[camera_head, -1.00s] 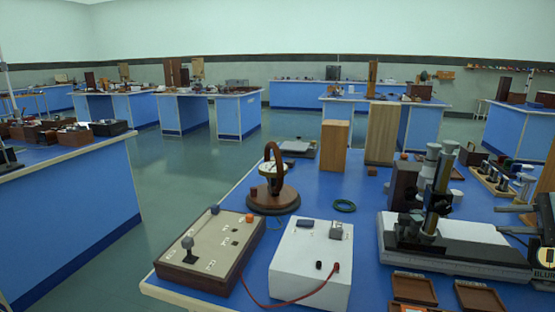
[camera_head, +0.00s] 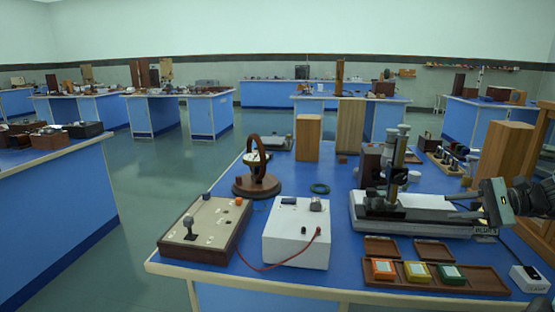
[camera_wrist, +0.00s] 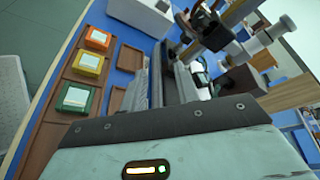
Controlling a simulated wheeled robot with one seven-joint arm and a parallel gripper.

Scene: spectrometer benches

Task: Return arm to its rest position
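My gripper (camera_head: 452,205) is at the right of the camera_head view, over the grey rail of the spectrometer bench. Its two dark fingers point left and stand apart, with nothing seen between them. The arm reaches in from the right edge.
A white box (camera_head: 296,245), a switch board (camera_head: 203,248) and a ring instrument on a round base (camera_head: 256,187) stand left. Wooden blocks (camera_head: 309,138) stand behind. The floor left is open.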

